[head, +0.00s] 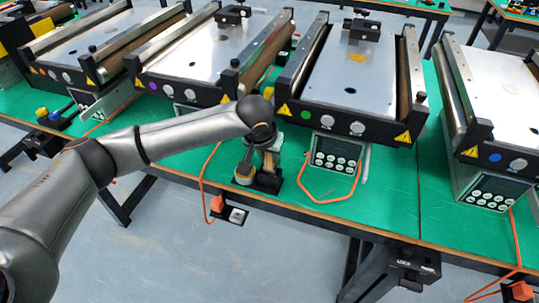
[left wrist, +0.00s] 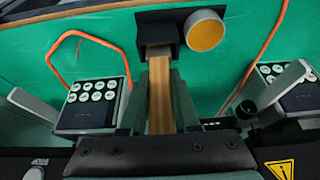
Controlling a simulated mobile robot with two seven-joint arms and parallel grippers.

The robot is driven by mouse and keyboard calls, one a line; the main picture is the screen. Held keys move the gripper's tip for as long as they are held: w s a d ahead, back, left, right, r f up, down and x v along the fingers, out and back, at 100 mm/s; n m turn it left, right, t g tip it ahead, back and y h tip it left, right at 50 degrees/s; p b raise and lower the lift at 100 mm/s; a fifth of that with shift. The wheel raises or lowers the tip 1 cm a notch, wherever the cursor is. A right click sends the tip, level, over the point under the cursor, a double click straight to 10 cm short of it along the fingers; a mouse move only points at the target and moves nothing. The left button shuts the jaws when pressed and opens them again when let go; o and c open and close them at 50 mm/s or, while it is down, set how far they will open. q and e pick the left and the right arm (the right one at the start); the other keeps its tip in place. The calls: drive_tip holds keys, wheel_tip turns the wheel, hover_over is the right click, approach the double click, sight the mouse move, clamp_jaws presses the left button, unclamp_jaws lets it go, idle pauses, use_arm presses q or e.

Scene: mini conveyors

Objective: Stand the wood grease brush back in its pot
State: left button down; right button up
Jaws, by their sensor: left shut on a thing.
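In the left wrist view my left gripper (left wrist: 158,82) is shut on the wooden brush (left wrist: 160,105), with a finger on each side of its handle. The brush's far end meets the open mouth of a black square pot (left wrist: 160,20); I cannot tell how deep it sits. In the head view my left gripper (head: 262,148) points down at the table's front edge, right above the black pot (head: 268,181). The arm and fingers hide most of the brush there. My right gripper is in neither view.
A round tin with amber contents (left wrist: 205,32) stands beside the pot. Button panels (head: 336,153) and orange cables (head: 330,200) lie close by on the green table (head: 385,190). Mini conveyors (head: 355,75) stand behind.

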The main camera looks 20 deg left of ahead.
use_arm(q)
unclamp_jaws()
idle(0.6)
wheel_tip(320, 180, up, 6)
drive_tip(key=p, duration=0.6)
drive_tip(key=shift+f, duration=0.2)
drive_tip(key=shift+r, duration=1.25)
drive_tip(key=shift+s+f, duration=0.1)
drive_tip(key=shift+s, duration=0.05)
